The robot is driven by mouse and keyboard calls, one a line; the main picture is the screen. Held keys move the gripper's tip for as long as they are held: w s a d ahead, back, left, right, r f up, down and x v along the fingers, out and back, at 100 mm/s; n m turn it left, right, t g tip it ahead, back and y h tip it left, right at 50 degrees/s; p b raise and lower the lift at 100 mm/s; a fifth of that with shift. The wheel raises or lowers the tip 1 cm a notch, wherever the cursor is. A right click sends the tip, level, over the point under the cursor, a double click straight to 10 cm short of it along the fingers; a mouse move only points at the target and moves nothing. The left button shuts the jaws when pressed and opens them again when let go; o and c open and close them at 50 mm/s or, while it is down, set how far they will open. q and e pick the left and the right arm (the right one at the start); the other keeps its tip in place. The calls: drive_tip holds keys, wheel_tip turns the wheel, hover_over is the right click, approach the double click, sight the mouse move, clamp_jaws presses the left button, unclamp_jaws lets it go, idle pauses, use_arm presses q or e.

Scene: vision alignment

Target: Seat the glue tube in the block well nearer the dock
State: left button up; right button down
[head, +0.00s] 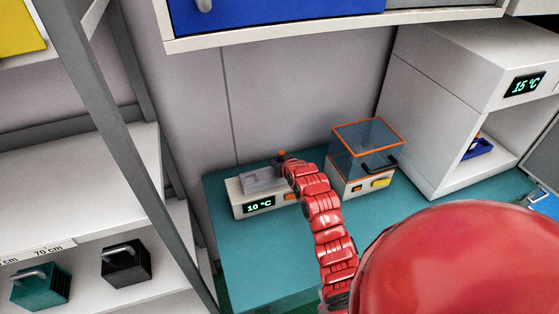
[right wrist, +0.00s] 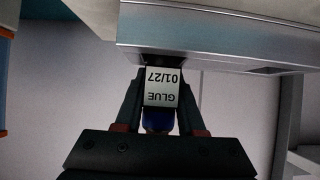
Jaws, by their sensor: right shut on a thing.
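My right gripper (right wrist: 160,100) is shut on the glue tube (right wrist: 161,88), which has a white label reading "GLUE 01/27" and a blue part between the fingers. The tube's far end meets a dark opening in the grey metal block (right wrist: 215,55); how deep it sits is hidden. A second dark well (right wrist: 267,70) shows further right on the block and looks empty. In the head view the grey block (head: 262,180) sits on a white unit (head: 238,201) reading 10 °C. My right gripper (head: 282,157) is at its back right, largely hidden by my red arm. I cannot tell which part is the dock.
A clear box with an orange rim (head: 368,138) stands right of the unit on the teal table (head: 240,255). A white cabinet (head: 435,110) reading 15 °C holds a blue tray (head: 478,149). Shelves with a teal case (head: 40,287) and a black case (head: 126,264) are left.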

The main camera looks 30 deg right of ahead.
drive_tip(key=c, duration=1)
unclamp_jaws()
drive_tip(key=shift+f, duration=0.15)
drive_tip(key=o, duration=0.5)
